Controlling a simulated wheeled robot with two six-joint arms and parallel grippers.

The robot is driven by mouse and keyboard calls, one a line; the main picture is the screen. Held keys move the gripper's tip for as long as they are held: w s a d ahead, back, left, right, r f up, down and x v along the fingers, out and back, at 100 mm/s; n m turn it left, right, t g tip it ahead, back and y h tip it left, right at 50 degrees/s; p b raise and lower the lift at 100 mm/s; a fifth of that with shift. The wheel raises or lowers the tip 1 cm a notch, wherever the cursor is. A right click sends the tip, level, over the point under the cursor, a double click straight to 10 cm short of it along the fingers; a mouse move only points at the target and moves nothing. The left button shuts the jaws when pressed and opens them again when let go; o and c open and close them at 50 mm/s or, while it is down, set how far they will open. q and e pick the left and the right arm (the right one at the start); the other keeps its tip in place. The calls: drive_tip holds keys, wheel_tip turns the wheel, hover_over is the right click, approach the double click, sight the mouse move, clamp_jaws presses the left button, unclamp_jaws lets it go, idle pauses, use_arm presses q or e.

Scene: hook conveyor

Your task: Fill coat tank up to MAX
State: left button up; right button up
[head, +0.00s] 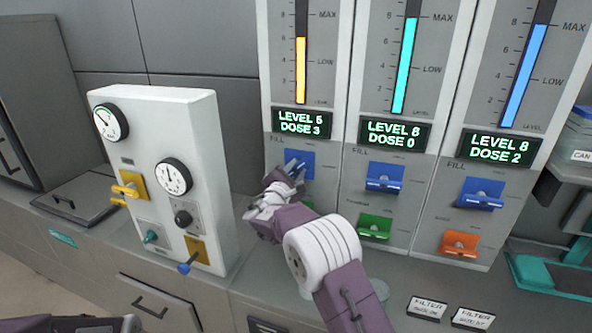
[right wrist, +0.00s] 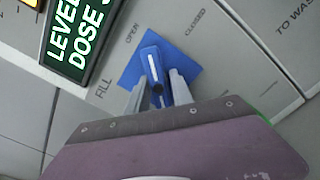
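Three tank columns with level gauges stand side by side; I cannot read which is the coat tank. The left gauge, with a yellow bar (head: 301,70), stands between LOW and MAX, and its display (head: 302,122) reads LEVEL 5, DOSE 3. My right gripper (head: 293,175) is at this column's blue FILL lever; the lever (right wrist: 152,62) is between the two fingers (right wrist: 157,88), which appear closed on it. The lever lies between the OPEN and CLOSED marks, nearer OPEN. My left gripper is out of the head view.
The middle column (head: 404,70) reads LEVEL 8, DOSE 0; the right column (head: 523,75) reads LEVEL 8, DOSE 2. Each has a blue FILL lever and a lower lever, green (head: 375,226) and orange (head: 461,243). A white gauge box (head: 140,180) stands left. Filter labels (head: 427,308) lie in front.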

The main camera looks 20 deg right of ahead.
drive_tip(key=shift+o, duration=0.5)
drive_tip(key=shift+s+a, duration=0.3)
drive_tip(key=shift+s, duration=0.05)
drive_tip(key=b+v, duration=0.2)
drive_tip(key=v, duration=0.6)
idle(6.3)
